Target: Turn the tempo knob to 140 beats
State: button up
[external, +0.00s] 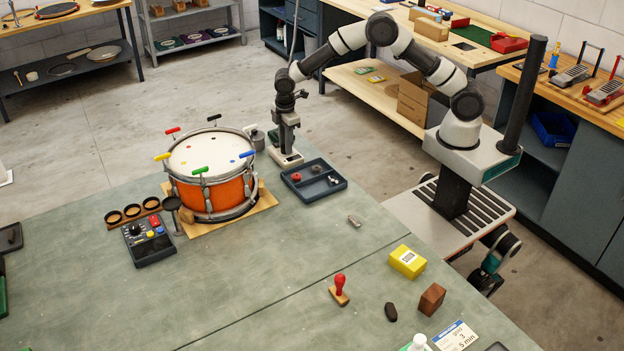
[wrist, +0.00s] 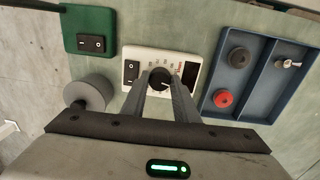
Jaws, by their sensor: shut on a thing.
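The tempo knob (wrist: 160,78) is a round black knob on a white box (wrist: 134,58) in the wrist view. Small tick labels surround it, too small to read, with a red mark at its right. The box also has a black rocker switch at left and a dark window at right. My gripper (wrist: 161,85) is shut on the knob, one finger on each side. A pale line shows on the knob; its exact reading cannot be told. In the external view my gripper (external: 286,148) reaches down over the white box, behind the drum, and hides the knob.
A blue tray (external: 341,184) with a red knob and other small parts lies just right of the box. A green switch box (wrist: 90,18) and a grey cylinder (wrist: 92,92) are at its left. The orange drum (external: 212,195) stands close by. Bench front right holds loose items.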

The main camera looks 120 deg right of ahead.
aim_at(283, 148)
jog(key=m, duration=0.3)
jog(key=shift+w+m, duration=0.1)
jog(key=shift+m, duration=0.3)
jog(key=m, duration=0.3)
jog(key=shift+m, duration=0.3)
jog(key=m, duration=0.3)
jog(key=shift+m, duration=0.3)
jog(key=shift+m+g, duration=0.3)
jog(key=shift+m, duration=1.2)
jog(key=o, duration=0.8)
jog(key=r, duration=1.1)
jog(key=w+r+p, duration=0.1)
jog(key=r, duration=0.5)
jog(key=shift+a+r, duration=0.1)
jog(key=shift+r, duration=0.15)
